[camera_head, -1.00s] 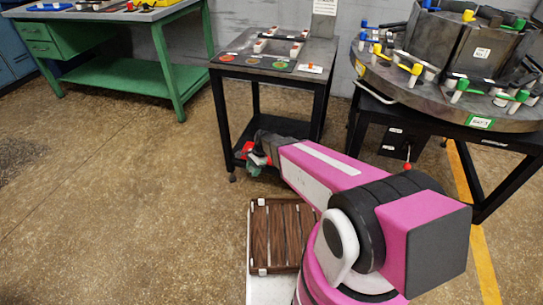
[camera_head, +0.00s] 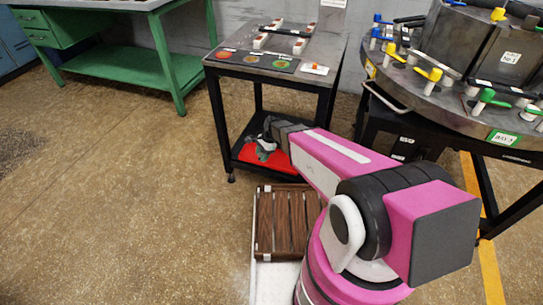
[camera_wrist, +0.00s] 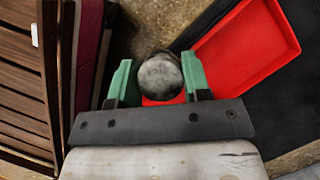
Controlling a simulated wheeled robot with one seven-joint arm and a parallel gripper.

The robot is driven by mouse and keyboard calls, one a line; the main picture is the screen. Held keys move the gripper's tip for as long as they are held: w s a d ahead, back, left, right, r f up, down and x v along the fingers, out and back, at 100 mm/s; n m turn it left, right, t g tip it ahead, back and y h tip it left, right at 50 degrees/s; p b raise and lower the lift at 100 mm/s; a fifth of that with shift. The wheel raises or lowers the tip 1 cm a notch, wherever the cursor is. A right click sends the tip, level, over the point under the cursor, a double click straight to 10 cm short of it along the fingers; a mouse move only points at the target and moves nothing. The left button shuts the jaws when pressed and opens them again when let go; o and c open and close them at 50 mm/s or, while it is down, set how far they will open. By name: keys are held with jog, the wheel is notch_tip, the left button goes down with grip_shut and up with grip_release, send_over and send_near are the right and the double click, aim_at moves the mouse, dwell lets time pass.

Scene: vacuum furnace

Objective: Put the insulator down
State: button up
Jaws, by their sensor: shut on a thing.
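The insulator (camera_wrist: 160,77) shows in the wrist view as a round, mottled grey thing. It sits between the two green fingers of my gripper (camera_wrist: 158,84), which is shut on it. A red tray (camera_wrist: 250,45) lies behind and under it, reaching to the right in that view. In the head view my gripper (camera_head: 268,136) is at the lower shelf of the small black table, over the red tray (camera_head: 265,156). The insulator cannot be made out clearly there. I cannot tell whether it touches the tray.
The black lower shelf (camera_head: 245,148) lies under the table top (camera_head: 318,77) and between its legs. A slatted brown wooden thing (camera_head: 287,222) stands in front. A round turntable (camera_head: 445,103) is at right, a green bench (camera_head: 125,75) at upper left. Floor is open at left.

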send_over(269, 160)
jog(key=f, duration=0.4)
jog(key=d+f, duration=0.1)
jog(key=f, duration=0.1)
jog(key=shift+w+f, duration=0.1)
jog(key=shift+w, duration=0.3)
jog(key=shift+f, duration=1.95)
jog(key=shift+f, duration=0.15)
jog(key=o, duration=1)
jog(key=shift+c, duration=0.2)
jog(key=v, duration=1.2)
